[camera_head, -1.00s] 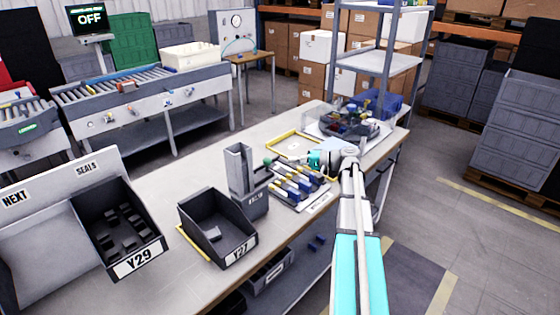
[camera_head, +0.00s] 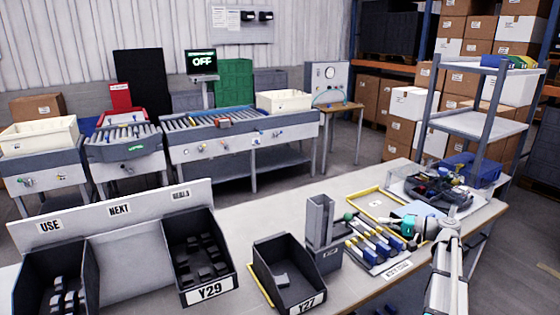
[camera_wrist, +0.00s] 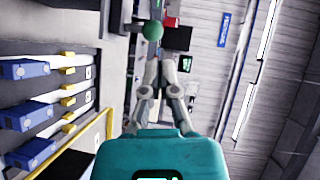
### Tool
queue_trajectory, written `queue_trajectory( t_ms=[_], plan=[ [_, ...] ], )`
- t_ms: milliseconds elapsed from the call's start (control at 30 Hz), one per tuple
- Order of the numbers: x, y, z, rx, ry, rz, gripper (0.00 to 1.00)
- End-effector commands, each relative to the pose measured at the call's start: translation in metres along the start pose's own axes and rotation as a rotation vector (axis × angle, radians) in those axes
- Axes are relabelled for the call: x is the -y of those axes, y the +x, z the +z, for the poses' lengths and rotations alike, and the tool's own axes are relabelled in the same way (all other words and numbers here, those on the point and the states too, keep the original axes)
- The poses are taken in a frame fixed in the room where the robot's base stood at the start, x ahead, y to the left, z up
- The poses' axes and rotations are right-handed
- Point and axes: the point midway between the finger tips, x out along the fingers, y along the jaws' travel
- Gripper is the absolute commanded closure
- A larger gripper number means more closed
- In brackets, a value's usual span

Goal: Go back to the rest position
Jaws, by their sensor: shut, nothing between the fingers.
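My gripper (camera_head: 396,222) is at the right in the head view, above the table beside the screwdriver rack. In the wrist view its fingers (camera_wrist: 160,68) are together, with nothing between them. The rack (camera_head: 366,258) holds several screwdrivers with blue and yellow handles, and they also show at the left of the wrist view (camera_wrist: 38,116). A green ball (camera_head: 348,216) stands at the back of the rack. It also appears just beyond my fingertips in the wrist view (camera_wrist: 152,30), apart from them.
Bin Y27 (camera_head: 262,272), bin Y29 (camera_head: 172,262) and a grey upright holder (camera_head: 320,222) stand on the table (camera_head: 150,300). A yellow-edged tray (camera_head: 362,194) and a clear tray of parts (camera_head: 440,188) lie behind my gripper. A shelf rack (camera_head: 475,122) stands at the back right.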

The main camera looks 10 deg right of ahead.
Motion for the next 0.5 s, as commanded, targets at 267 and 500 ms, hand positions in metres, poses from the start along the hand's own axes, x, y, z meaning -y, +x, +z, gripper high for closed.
queue_trajectory(
  t_ms=[267, 500],
  plan=[
    [-0.007, 0.037, 0.03, 0.068, 0.004, 0.106, 1.0],
    [-0.023, 0.092, 0.089, 0.192, -0.007, 0.321, 1.0]
  ],
)
